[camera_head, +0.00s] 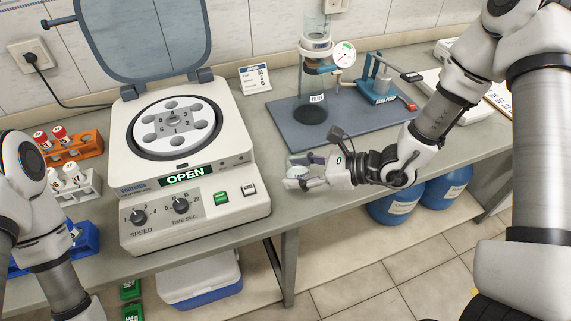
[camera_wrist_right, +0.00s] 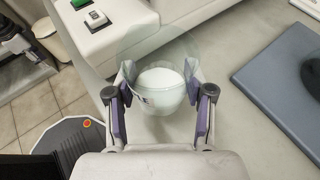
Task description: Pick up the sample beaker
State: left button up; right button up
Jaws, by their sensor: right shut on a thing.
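The sample beaker (camera_wrist_right: 160,88) is a clear glass vessel with white contents, seen from above in the right wrist view. My right gripper (camera_wrist_right: 160,108) has its purple-padded fingers on either side of the beaker and is shut on it. In the head view, the right gripper (camera_head: 297,172) is at the bench front, just right of the centrifuge, with the beaker (camera_head: 297,164) partly hidden by its fingers. I cannot tell whether the beaker touches the bench. My left arm shows at the left edge of the head view, but its gripper is not in view.
The centrifuge (camera_head: 190,229) stands left of the right gripper with its lid up and its display reading OPEN. Orange (camera_head: 88,147) and white (camera_head: 91,187) tube racks stand further left. A dark mat (camera_head: 281,133) carries the filter stand and hand pump behind the gripper.

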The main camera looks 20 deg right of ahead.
jog(key=s+d, duration=0.1)
jog(key=s, duration=0.1)
jog(key=s+d, duration=0.1)
jog(key=s, duration=0.1)
jog(key=s+d+r, duration=0.1)
jog(key=s, duration=0.1)
jog(key=shift+s+d, duration=0.1)
jog(key=shift+s, duration=0.2)
jog(key=shift+s+d+p, duration=0.3)
jog(key=shift+s+p, duration=0.2)
jog(key=shift+s, duration=0.2)
jog(key=shift+s+d+p, duration=0.25)
jog(key=shift+s+p, duration=0.25)
jog(key=shift+s, duration=0.15)
dwell(0.3)
